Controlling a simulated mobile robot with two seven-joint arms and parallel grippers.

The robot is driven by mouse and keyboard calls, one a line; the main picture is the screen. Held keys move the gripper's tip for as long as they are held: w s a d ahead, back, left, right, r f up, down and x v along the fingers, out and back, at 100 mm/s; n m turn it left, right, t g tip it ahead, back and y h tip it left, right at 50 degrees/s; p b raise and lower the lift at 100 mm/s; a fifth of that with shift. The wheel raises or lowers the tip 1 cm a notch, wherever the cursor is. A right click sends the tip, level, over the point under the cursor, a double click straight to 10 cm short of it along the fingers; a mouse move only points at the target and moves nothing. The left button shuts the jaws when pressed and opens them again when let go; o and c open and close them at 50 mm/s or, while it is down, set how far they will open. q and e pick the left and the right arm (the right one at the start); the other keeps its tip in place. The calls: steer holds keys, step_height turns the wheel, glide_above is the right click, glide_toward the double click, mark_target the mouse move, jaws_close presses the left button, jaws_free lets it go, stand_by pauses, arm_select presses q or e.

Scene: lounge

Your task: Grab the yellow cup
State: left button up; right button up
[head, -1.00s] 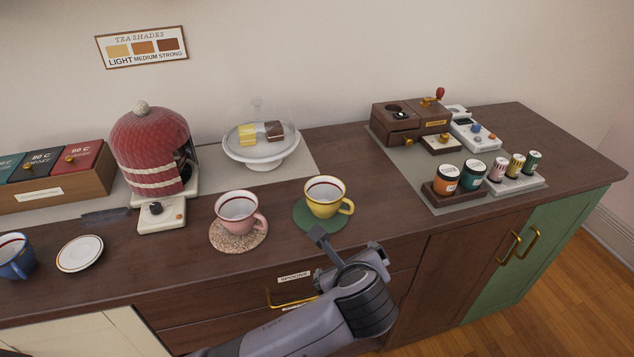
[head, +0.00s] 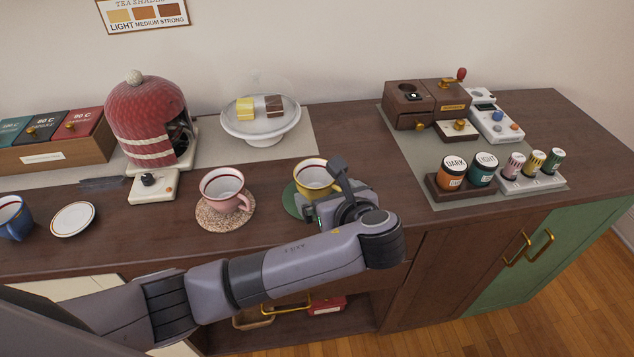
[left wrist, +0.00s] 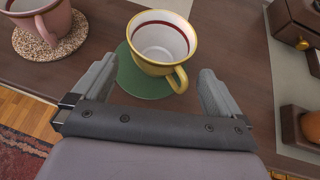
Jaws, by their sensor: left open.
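The yellow cup (head: 312,174) stands upright on a round green coaster (head: 291,201) near the counter's front edge. My left gripper (head: 322,189) is at the cup's front right, its near parts hiding some of the cup and coaster. In the left wrist view the yellow cup (left wrist: 150,62) shows its dark red inner band, and its handle points toward the gripper. The open left gripper (left wrist: 158,72) has one finger on each side of the cup's near part and handle, with gaps on both sides. It holds nothing. My right gripper is not in view.
A pink cup (head: 222,182) on a speckled coaster (head: 226,214) stands close to the left. A cake stand (head: 261,131) is behind. Dark and light jars (head: 453,172) stand at right. A blue cup (head: 12,217) and saucer (head: 73,219) are far left.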

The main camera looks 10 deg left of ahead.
mark_target(312, 178)
arm_select(q)
steer(key=x, duration=0.4)
steer(key=shift+w+a, duration=0.15)
steer(key=shift+a, duration=0.1)
steer(key=shift+r, duration=0.1)
steer(key=c, duration=0.9)
